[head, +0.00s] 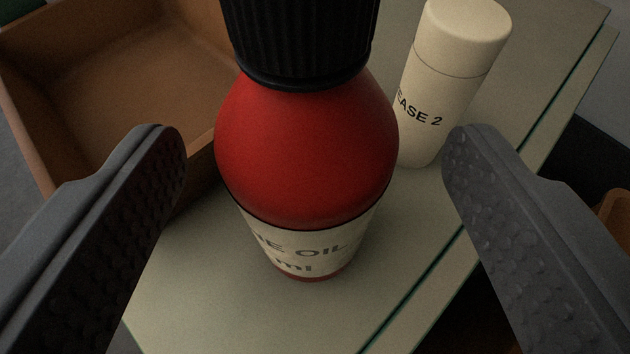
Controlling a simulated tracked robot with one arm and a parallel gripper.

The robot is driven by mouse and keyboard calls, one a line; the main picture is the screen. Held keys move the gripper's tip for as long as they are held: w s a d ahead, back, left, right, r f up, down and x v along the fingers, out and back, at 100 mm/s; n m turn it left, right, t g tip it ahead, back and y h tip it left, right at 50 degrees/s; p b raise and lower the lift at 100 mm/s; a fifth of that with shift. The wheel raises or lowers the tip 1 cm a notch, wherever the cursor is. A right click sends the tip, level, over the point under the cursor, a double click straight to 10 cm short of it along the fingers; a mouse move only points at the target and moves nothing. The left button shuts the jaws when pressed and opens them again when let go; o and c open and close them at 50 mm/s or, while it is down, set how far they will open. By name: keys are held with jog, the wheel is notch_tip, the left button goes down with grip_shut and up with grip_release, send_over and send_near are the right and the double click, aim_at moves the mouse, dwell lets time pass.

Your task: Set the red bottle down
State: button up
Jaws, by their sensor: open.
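The red bottle (305,150) stands upright on a pale greenish surface (240,310). It has a black ribbed cap and a cream label on which "OIL" and "ml" can be read. My gripper (314,145) is open, with one dark textured finger on each side of the bottle. A gap shows between each finger and the bottle. The bottle's base appears to rest on the surface.
A cream cylinder (450,80) marked "EASE 2" stands close behind the bottle to the right. An open brown box (95,95) lies behind to the left. A dark seam crosses the surface on the right. The front of the surface is clear.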

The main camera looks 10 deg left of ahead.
jog(key=p+v, duration=0.1)
jog(key=v, duration=0.6)
dwell(0.4)
